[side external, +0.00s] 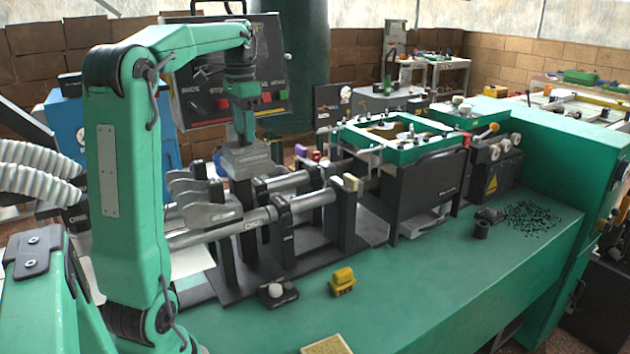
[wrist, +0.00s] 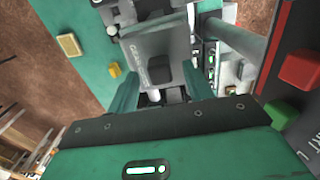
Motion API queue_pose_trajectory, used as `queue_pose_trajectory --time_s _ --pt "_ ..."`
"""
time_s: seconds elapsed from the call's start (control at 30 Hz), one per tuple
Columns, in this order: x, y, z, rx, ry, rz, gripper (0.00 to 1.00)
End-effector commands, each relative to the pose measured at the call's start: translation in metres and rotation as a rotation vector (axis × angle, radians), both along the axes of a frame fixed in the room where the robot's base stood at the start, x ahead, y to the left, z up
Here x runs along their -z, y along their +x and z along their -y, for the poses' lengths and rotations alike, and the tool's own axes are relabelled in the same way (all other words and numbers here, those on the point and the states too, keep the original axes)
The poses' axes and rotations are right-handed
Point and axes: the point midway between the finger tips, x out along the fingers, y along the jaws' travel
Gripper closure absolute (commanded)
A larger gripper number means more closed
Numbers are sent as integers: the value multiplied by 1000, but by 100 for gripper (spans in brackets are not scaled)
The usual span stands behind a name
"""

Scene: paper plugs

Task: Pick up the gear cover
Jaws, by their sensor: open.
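A grey block-like housing, which looks like the gear cover (side external: 248,160), stands at the left end of the black machine frame. It also shows as a grey panel in the wrist view (wrist: 152,68). My gripper (side external: 244,140) points down just above it in the side view. In the wrist view, my gripper's two green fingers (wrist: 163,92) are spread apart, with part of the grey housing between them in the picture. I cannot tell whether they touch it. The housing's far side is hidden.
Grey shafts (side external: 300,205) and black uprights crowd the space in front of the housing. A panel with buttons (side external: 228,75) stands close behind my gripper. A yellow block (side external: 342,281) lies on the green bench (side external: 420,285), which is mostly clear at the front.

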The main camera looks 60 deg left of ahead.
Motion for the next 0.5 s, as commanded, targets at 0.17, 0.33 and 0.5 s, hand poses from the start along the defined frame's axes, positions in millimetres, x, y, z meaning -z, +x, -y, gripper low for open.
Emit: queue_pose_trajectory --time_s 0.17,0.33,0.5 --pt "13 0 0 -1 0 0 49" --pt "16 0 0 -1 0 0 49" --pt "16 0 0 -1 1 1 49"
